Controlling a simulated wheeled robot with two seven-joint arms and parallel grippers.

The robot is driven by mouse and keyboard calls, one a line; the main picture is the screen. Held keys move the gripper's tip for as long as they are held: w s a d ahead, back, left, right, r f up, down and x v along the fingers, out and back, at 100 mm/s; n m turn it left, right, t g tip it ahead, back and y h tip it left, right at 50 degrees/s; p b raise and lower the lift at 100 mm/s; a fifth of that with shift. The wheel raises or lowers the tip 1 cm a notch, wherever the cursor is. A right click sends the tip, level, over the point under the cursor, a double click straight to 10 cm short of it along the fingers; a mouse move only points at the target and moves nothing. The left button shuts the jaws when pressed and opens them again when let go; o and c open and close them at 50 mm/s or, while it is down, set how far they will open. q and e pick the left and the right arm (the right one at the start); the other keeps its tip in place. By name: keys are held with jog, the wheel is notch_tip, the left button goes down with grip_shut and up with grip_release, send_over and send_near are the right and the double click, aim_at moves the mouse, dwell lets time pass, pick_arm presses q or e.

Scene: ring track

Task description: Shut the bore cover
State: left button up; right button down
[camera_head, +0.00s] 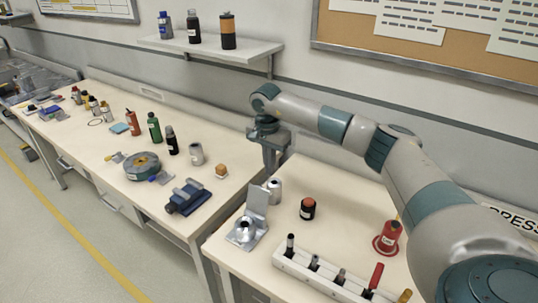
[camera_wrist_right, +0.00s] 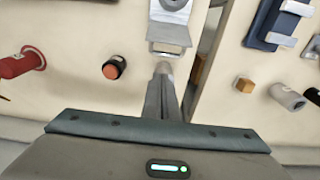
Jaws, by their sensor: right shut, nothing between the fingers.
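The bore fixture (camera_head: 241,236) is a silver block with a round bore, near the left edge of the right-hand bench. Its cover (camera_head: 257,202) is a flat plate standing upright, so the bore is uncovered. In the right wrist view the cover (camera_wrist_right: 169,33) lies just ahead of the fingertips, with part of the bore (camera_wrist_right: 174,4) at the top edge. My right gripper (camera_head: 269,170) is shut and empty, pointing down behind the cover. It also shows in the right wrist view (camera_wrist_right: 164,70). Contact with the cover cannot be told. My left gripper is out of view.
A black-and-red jar (camera_head: 308,208), a red dispenser (camera_head: 388,238) and a tool rack (camera_head: 325,277) stand to the right. The left bench holds a blue vise (camera_head: 187,198) and an orange block (camera_head: 221,171).

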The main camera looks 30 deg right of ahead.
aim_at(260, 198)
jog(key=a+f+p, duration=0.1)
jog(key=p, duration=0.1)
jog(key=s+a+f+p, duration=0.1)
jog(key=f+p, duration=0.1)
jog(key=shift+a+f, duration=0.2)
jog(key=shift+s+a, duration=0.15)
jog(key=shift+a, duration=0.3)
